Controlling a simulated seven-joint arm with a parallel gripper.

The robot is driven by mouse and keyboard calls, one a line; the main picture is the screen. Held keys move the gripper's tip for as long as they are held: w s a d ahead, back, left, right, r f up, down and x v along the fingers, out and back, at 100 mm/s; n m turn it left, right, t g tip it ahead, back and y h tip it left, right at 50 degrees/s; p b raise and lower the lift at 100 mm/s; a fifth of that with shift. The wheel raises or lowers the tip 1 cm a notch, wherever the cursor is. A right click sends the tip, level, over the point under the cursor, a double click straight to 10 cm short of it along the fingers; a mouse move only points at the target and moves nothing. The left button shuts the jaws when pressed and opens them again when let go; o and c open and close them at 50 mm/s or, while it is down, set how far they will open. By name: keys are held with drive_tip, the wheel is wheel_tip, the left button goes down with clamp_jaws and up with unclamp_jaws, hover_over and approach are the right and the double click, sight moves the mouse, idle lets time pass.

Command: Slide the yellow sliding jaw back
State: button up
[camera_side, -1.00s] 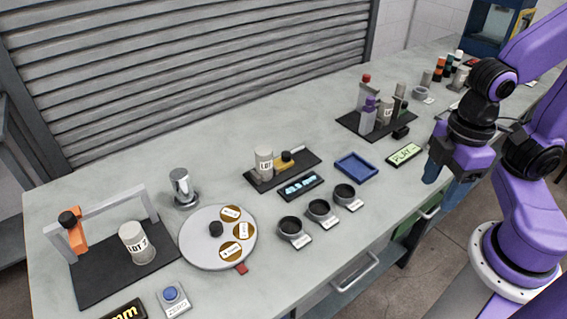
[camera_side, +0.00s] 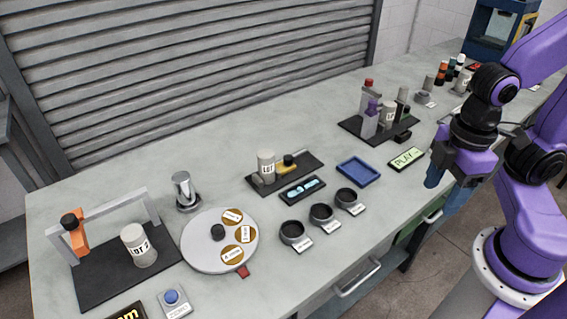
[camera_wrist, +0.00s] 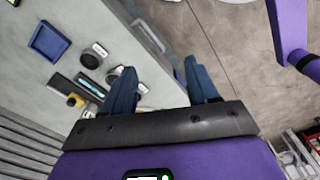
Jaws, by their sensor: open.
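The yellow sliding jaw (camera_side: 283,168) is a small yellow block with a black knob on top. It sits on a dark base plate (camera_side: 306,161) in the middle of the bench, just right of a pale labelled cylinder (camera_side: 266,168). Whether the jaw touches the cylinder is hard to tell. The yellow jaw is small at the left in the wrist view (camera_wrist: 73,100). My gripper (camera_side: 436,178) is at the right, by the bench's front edge, well away from the jaw. Its two blue fingers are apart and empty in the wrist view (camera_wrist: 160,75).
A lit display (camera_side: 302,190) and several black cups (camera_side: 321,214) stand in front of the plate. A blue tray (camera_side: 358,172) and a PLAY sign (camera_side: 407,158) lie between it and my gripper. A round turntable (camera_side: 206,255) is at the left. Another fixture (camera_side: 358,127) stands behind right.

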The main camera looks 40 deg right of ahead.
drive_tip(key=w+a+r+m, duration=0.25)
drive_tip(key=w+a, duration=0.35)
drive_tip(key=w, duration=0.5)
drive_tip(key=m, duration=0.8)
hover_over(289, 157)
wheel_tip(289, 157, down, 6)
wheel_tip(289, 157, down, 17)
drive_tip(key=shift+w+r, duration=0.1)
drive_tip(key=shift+r, duration=0.05)
drive_tip(key=shift+c, duration=0.2)
clamp_jaws()
